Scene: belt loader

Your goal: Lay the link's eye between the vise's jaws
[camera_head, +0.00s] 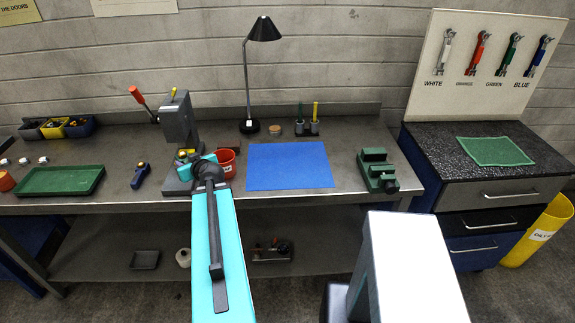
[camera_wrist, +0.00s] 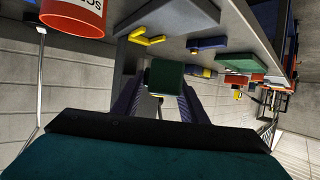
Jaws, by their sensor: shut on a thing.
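The green vise (camera_head: 377,170) stands on the bench at the right of the blue mat; I cannot make out its jaw gap from here. In the wrist view my gripper (camera_wrist: 160,95) is shut on a dark green blocky piece (camera_wrist: 165,76), with a thin metal part just below it. I cannot tell whether this piece is the link, and no eye shows. In the head view my arm hides most of the gripper, which is by the grey press, well left of the vise. Several links, such as the white link (camera_head: 444,52), hang on the board.
The grey press (camera_head: 178,122) and the red screw cup (camera_head: 227,163) stand close to my gripper; the cup also shows in the wrist view (camera_wrist: 75,14). A blue mat (camera_head: 290,166) lies clear between cup and vise. A black lamp (camera_head: 246,85) stands behind. A green tray (camera_head: 60,181) lies left.

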